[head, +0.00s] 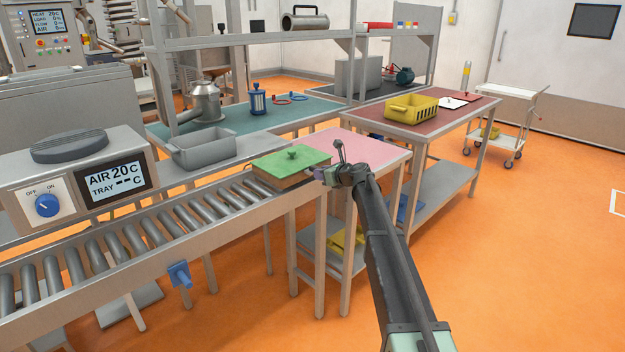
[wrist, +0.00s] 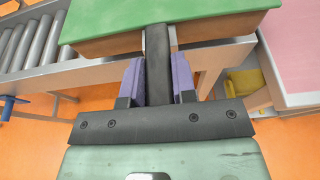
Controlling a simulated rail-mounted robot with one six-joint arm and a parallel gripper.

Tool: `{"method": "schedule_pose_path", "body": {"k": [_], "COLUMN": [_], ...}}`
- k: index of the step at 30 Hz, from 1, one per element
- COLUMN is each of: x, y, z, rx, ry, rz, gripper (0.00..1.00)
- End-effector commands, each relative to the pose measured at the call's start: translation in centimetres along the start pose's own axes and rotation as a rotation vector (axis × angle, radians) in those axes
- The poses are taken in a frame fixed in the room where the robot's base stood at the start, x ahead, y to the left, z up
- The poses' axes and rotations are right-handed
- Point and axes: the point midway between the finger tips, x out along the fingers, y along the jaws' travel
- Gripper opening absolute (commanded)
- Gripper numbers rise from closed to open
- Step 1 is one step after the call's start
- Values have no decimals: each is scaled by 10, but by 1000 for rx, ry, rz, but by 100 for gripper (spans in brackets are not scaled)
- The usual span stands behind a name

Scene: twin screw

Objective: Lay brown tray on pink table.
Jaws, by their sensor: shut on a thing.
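The brown tray (head: 285,181) carries a green lid (head: 291,157) with a small knob. It is at the right end of the roller conveyor, beside the pink table (head: 365,148); whether it touches the rollers I cannot tell. In the wrist view the brown tray (wrist: 112,46) is at the top, level-looking, with its dark handle (wrist: 159,75) pointing toward me. My gripper (head: 322,175) has its purple pads on either side of this handle, shut on it; it also shows in the wrist view (wrist: 157,80). The pink table (wrist: 288,45) lies to the right there, its top bare.
The roller conveyor (head: 150,232) runs left, with a control box (head: 90,180) behind it. A yellow basket (head: 411,109) stands on the dark red table beyond the pink one.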

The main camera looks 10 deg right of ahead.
Motion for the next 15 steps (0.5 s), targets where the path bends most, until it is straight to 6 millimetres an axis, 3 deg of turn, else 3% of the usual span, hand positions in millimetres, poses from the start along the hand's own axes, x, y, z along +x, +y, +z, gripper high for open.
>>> {"method": "schedule_pose_path", "body": {"k": [8, 15], "x": [-3, -34], "y": [0, 1], "z": [0, -10], "rx": [1, 2], "ry": [-1, -1], "rz": [-1, -1], "gripper": [0, 0]}}
